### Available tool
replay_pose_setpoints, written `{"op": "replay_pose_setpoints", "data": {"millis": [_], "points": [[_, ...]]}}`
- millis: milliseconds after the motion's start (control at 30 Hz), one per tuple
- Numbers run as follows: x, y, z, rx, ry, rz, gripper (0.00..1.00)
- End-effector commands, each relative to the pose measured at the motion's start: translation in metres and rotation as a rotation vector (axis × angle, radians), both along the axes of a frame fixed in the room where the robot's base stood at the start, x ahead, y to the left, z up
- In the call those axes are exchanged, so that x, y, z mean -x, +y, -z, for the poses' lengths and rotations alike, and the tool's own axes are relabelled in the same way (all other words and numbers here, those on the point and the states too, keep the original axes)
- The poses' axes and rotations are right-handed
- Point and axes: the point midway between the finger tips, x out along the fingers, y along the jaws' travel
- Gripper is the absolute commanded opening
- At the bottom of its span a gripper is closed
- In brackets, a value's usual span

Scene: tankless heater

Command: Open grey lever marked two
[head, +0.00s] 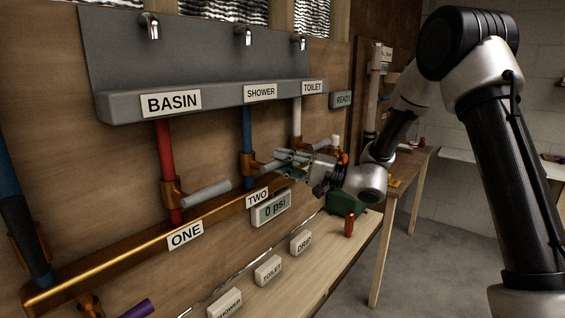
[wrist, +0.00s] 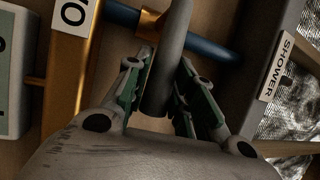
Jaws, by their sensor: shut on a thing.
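The grey lever marked TWO (wrist: 172,40) runs from an orange valve (wrist: 148,24) on the blue pipe (wrist: 212,47). In the head view this valve (head: 247,168) sits above the TWO label (head: 257,197), and the lever sticks out sideways from the wall, largely covered by my gripper. My gripper (head: 284,162) reaches in from the right. In the wrist view its green-padded fingers (wrist: 160,88) lie on both sides of the lever, shut on it.
The lever marked ONE (head: 207,193) sticks out at left on the red pipe (head: 166,150). A white pipe (head: 297,115) is close behind my gripper. A grey trough (head: 215,98) is above. A 0 psi display (head: 271,209) and a bench (head: 345,265) are below.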

Motion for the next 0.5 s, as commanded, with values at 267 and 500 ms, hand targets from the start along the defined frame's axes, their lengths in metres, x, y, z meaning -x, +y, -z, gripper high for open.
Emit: {"op": "replay_pose_setpoints", "data": {"millis": [267,500], "points": [[0.0,0.0,-0.007,0.062,-0.08,0.0,0.0],[0.003,0.002,-0.02,0.18,-0.234,0.001,0.0]]}}
